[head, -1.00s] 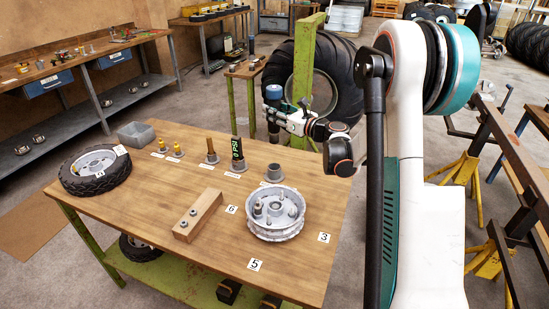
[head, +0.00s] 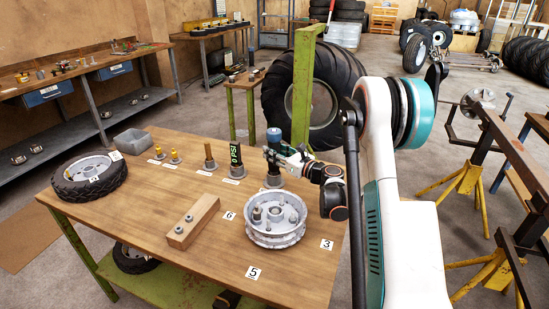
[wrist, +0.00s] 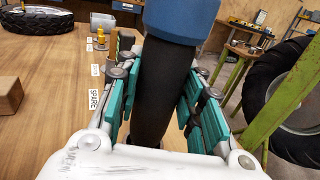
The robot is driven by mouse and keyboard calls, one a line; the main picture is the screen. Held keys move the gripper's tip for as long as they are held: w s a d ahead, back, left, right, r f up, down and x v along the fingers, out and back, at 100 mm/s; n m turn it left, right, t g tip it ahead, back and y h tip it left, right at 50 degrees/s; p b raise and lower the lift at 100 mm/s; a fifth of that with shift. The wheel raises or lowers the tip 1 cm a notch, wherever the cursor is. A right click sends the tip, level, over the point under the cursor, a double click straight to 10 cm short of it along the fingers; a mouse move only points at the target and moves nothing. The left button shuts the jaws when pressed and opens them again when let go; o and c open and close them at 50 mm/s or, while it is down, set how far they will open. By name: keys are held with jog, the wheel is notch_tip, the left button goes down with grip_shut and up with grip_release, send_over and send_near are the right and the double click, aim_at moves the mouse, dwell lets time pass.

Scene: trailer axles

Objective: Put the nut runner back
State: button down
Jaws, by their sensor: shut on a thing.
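The nut runner has a blue top (head: 273,134) and a dark cylindrical body. My gripper (head: 277,156) is shut around the dark body, just below the blue top. The tool is upright over the grey round holder (head: 273,181) at the back right of the table. I cannot tell whether its lower end is inside the holder or just above it. In the wrist view, the dark body (wrist: 165,90) stands between my teal finger pads, and its lower end is hidden by my gripper.
Left of the holder stand a 0 PSI gauge tool (head: 236,158), a brown-topped tool (head: 209,157) and small brass pieces. A metal hub (head: 275,218) sits in front, beside a wooden block (head: 194,220). A tire (head: 90,180) and grey bin (head: 133,142) are left.

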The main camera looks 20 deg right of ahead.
jog(key=shift+f, duration=0.65)
jog(key=shift+r, duration=0.1)
jog(key=c, duration=1.1)
grip_release()
jog(key=shift+s+d, duration=0.15)
jog(key=shift+s, duration=0.05)
jog(key=p+v, duration=0.3)
jog(key=v, duration=0.8)
jog(key=shift+s+p, duration=0.3)
